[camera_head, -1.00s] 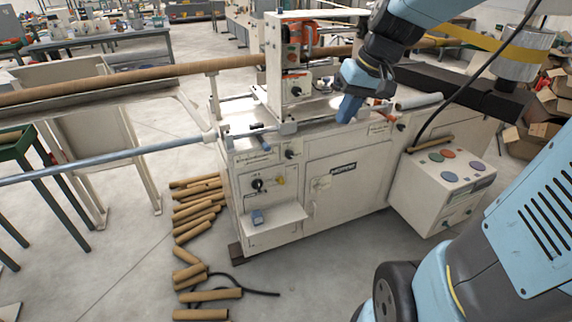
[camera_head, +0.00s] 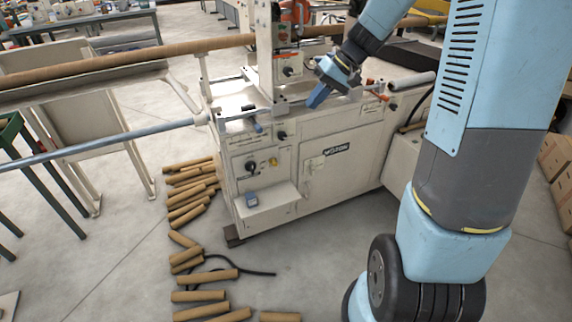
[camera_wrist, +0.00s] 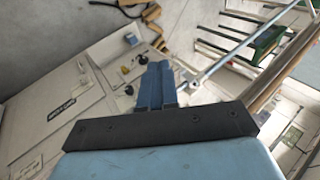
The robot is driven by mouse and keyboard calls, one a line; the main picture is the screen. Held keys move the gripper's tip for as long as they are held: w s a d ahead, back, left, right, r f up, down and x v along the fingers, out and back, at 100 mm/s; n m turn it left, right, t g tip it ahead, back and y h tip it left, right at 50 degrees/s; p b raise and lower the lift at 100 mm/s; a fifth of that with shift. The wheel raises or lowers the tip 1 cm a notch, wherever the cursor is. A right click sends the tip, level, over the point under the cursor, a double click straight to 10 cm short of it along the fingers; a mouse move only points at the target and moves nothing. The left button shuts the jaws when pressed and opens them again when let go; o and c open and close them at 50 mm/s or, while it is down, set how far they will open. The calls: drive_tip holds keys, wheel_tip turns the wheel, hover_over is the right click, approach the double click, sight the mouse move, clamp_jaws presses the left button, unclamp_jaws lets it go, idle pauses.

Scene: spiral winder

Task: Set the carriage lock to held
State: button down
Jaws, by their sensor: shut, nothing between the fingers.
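The spiral winder (camera_head: 340,130) is a cream cabinet with a flat top. A lever with an orange-red end (camera_head: 378,95) sits at the right of the top. I cannot tell which control is the carriage lock, or its setting. My gripper (camera_head: 318,96) is shut and empty, its blue fingers pointing down-left over the machine's top near the carriage column. In the wrist view, its fingers (camera_wrist: 156,84) are together, with the winder's front (camera_wrist: 60,110) behind them to the left. No contact with a control is clear.
A black knob (camera_head: 252,167) and a yellow knob (camera_head: 273,161) are on the front panel. The upright carriage column (camera_head: 266,55) stands left of my gripper. A long brown tube (camera_head: 120,58) and a steel bar (camera_head: 110,141) extend left. Cardboard tubes (camera_head: 190,190) lie on the floor.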

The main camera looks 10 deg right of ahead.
drive_tip(key=w+d+f+m+t+y, duration=0.1)
drive_tip(key=w+f, duration=0.5)
drive_tip(key=f, duration=0.7)
drive_tip(key=w+d+f+m+t+y, duration=0.2)
drive_tip(key=w+f, duration=0.5)
drive_tip(key=f, duration=0.6)
drive_tip(key=w+d+f+m+t+y, duration=0.2)
drive_tip(key=w+f, duration=0.4)
drive_tip(key=f, duration=0.7)
drive_tip(key=shift+w+d+t+y, duration=0.15)
drive_tip(key=shift+d+t+y, duration=0.55)
drive_tip(key=shift+d+t, duration=0.5)
approach(274, 162)
drive_tip(key=shift+w+a+f, duration=0.55)
drive_tip(key=shift+w+a, duration=0.25)
drive_tip(key=shift+w, duration=0.1)
drive_tip(key=shift+w+a+f, duration=0.55)
drive_tip(key=shift+w+a, duration=0.3)
drive_tip(key=shift+w, duration=0.05)
